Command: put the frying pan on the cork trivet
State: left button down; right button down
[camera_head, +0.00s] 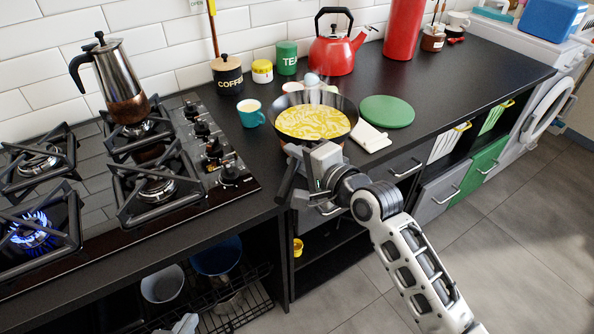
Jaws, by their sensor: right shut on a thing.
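The dark frying pan (352,107) holds yellow food that looks like egg. It is over the front part of the black counter; I cannot tell whether it touches the surface below. My right gripper (310,163) is at the pan's near side, shut on its handle (287,183), a dark bar that shows left of the jaws. I cannot make out a cork trivet; the pan and gripper hide the counter under them. A pale grey part at the bottom edge (181,325) seems to be my left gripper, mostly cut off, its jaws unclear.
A green disc (387,111) and a cream cloth-like item (370,137) lie right of the pan. A teal mug (250,113) stands left, small cups behind. A red kettle (333,52) is at the back. The hob (120,165) has a lit burner (32,231) and a moka pot (122,85).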

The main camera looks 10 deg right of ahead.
jog(key=shift+w+f, duration=0.1)
jog(key=shift+w, duration=0.2)
jog(key=shift+f+b, duration=0.3)
jog(key=shift+f, duration=1.15)
jog(key=c, duration=1.3)
grip_release()
jog(key=shift+s+f, duration=0.1)
jog(key=shift+f, duration=0.2)
jog(key=shift+c, duration=0.2)
jog(key=shift+r, duration=0.1)
jog(key=v, duration=1.2)
jog(key=s+a+f+n+g+h, duration=0.1)
jog(key=s+f+n+g+h, duration=0.2)
jog(key=s+f+n, duration=0.9)
notch_tip(320, 180, down, 2)
jog(key=shift+a+f+n+h+p, duration=0.15)
jog(key=shift+a+n+h+p, duration=0.15)
jog(key=shift+n, duration=0.9)
jog(key=shift+s, duration=0.15)
